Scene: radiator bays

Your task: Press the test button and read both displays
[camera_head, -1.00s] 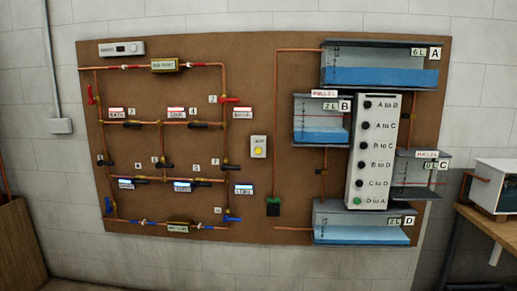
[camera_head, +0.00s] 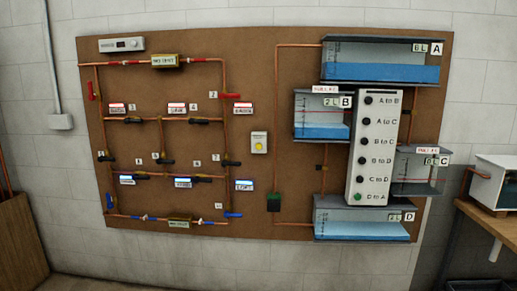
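A small pale box with a round yellow button (camera_head: 259,145) is mounted mid-board, between the pipe loops and the tanks; its label is too small to read. A gold display box (camera_head: 165,61) sits on the top red-banded pipe, and a second gold display box (camera_head: 179,222) sits on the bottom blue-banded pipe. Both carry lettering too blurred to read surely. I cannot tell whether the button is pressed. Neither of my grippers is in view.
The brown board (camera_head: 262,90) holds copper pipes with red, black and blue valve handles. At right are tanks A (camera_head: 380,70), B (camera_head: 322,117), C (camera_head: 420,172) and D (camera_head: 362,220), around a white button panel (camera_head: 374,145). A wooden bench (camera_head: 492,220) stands far right.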

